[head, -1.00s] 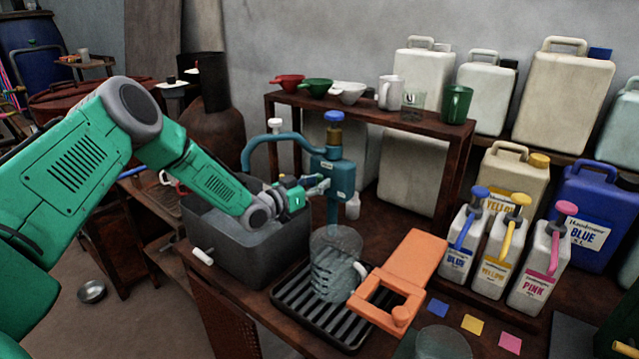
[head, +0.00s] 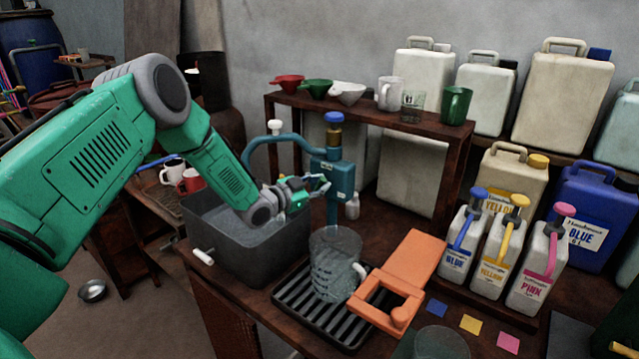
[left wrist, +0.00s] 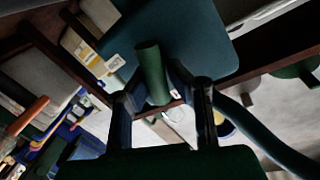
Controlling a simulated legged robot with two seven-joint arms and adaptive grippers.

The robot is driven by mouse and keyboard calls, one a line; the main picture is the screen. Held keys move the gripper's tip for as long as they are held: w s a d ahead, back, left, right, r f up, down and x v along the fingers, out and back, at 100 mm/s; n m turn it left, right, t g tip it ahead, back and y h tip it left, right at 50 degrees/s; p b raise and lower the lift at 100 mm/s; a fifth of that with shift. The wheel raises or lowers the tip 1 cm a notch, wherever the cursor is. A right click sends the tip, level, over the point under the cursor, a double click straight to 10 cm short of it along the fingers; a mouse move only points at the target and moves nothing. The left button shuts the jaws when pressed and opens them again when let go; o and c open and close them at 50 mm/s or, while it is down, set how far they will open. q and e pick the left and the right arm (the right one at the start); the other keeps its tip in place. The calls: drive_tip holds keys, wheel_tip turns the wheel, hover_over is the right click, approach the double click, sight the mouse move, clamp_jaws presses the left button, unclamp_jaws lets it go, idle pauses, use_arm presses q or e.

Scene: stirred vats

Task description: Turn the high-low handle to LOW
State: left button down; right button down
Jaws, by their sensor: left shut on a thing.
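The teal tap body (head: 333,170) stands behind the glass jug, with a blue knob on a brass neck (head: 333,125) on top. My left gripper (head: 319,187) is at the tap body's left front side. In the left wrist view a green cylindrical handle (left wrist: 151,72) sticks out from the teal body (left wrist: 195,40) between my fingers (left wrist: 160,85), which are shut on it. A pale label (left wrist: 115,63) shows beside it, too small to read. The handle is mostly hidden by my fingers in the head view. My right gripper is not in view.
A dark grey tank (head: 245,250) sits under my left forearm. A glass jug (head: 335,265) stands on a slatted drip tray (head: 290,300) below the tap, beside an orange hinged frame (head: 412,265). Pump bottles (head: 495,250) stand at the right. A shelf (head: 410,130) rises behind the tap.

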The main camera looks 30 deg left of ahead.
use_arm(q)
drive_tip(key=m, duration=0.2)
drive_tip(key=shift+d+f+m, duration=0.1)
drive_tip(key=shift+d+m, duration=0.2)
drive_tip(key=shift+d, duration=0.05)
drive_tip(key=m, duration=0.1)
drive_tip(key=m+y, duration=0.1)
drive_tip(key=m, duration=0.1)
drive_tip(key=shift+d+f+g+b, duration=0.15)
drive_tip(key=shift+f+g+b, duration=0.1)
drive_tip(key=shift+g+b, duration=0.05)
drive_tip(key=shift+s+d+f+m+y+b, duration=0.15)
drive_tip(key=shift+m+y+b, duration=0.35)
drive_tip(key=shift+m, duration=0.6)
drive_tip(key=shift+f+m+y+b, duration=0.25)
drive_tip(key=shift+m+b, duration=0.2)
drive_tip(key=shift+m, duration=0.3)
drive_tip(key=shift+f+m+y+b, duration=0.2)
drive_tip(key=shift+m+b, duration=0.25)
drive_tip(key=shift+m, duration=0.3)
drive_tip(key=c, duration=1.4)
unclamp_jaws()
drive_tip(key=shift+c, duration=0.2)
drive_tip(key=shift+r, duration=0.2)
drive_tip(key=shift+r+y, duration=0.1)
drive_tip(key=shift+y, duration=0.15)
